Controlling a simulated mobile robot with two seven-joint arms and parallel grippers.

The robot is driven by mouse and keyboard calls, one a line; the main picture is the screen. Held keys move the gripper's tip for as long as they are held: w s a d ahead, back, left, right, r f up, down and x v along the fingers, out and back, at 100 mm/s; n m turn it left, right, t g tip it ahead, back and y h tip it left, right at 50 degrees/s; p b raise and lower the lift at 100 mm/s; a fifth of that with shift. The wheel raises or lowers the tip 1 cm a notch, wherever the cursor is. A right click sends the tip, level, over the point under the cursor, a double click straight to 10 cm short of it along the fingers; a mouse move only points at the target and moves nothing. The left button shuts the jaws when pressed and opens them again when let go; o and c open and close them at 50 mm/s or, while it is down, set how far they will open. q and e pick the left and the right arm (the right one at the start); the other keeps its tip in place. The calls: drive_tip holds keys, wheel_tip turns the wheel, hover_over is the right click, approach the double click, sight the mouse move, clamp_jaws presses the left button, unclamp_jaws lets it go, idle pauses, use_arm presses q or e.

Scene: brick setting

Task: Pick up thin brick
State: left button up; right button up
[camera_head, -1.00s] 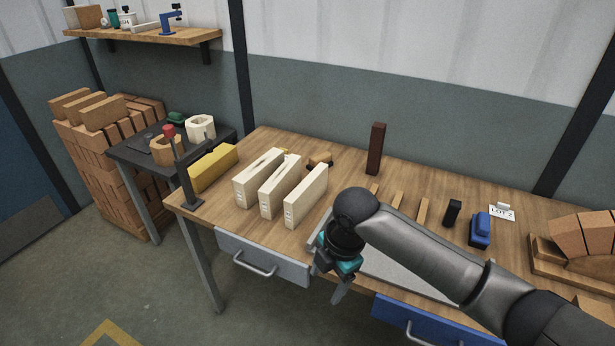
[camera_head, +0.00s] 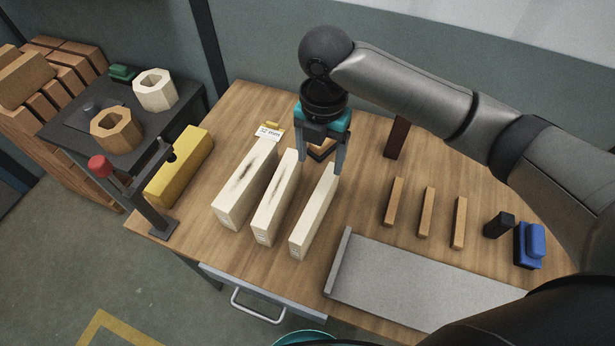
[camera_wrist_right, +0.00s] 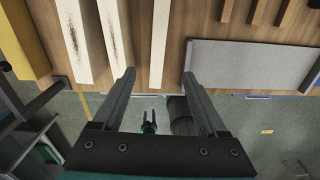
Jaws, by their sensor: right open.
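Three cream bricks stand on edge side by side on the wooden table. The right one (camera_head: 315,212) looks the thinnest; the middle (camera_head: 275,198) and left (camera_head: 246,188) ones are wider, with dark marks on top. My right gripper (camera_head: 320,165) is open and empty, pointing down over the far end of the thin brick. In the right wrist view the thin brick (camera_wrist_right: 160,45) lies between the open fingers (camera_wrist_right: 158,74) in the picture; I cannot tell whether they touch it. A small dark two-pronged shape (camera_wrist_right: 149,122), possibly my left gripper, shows low in that view.
A yellow block (camera_head: 180,168) and a stand with a red knob (camera_head: 99,166) are at the left. A grey board (camera_head: 425,285) lies front right. Several thin wooden strips (camera_head: 427,212), a black item (camera_head: 499,225) and a blue item (camera_head: 530,245) are behind it.

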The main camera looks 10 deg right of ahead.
hover_over(317, 199)
wheel_tip(317, 199, down, 9)
drive_tip(key=shift+s+b, duration=0.15)
drive_tip(key=shift+b, duration=0.25)
drive_tip(key=shift+f, duration=3.1)
clamp_jaws()
drive_tip(key=shift+r, duration=0.15)
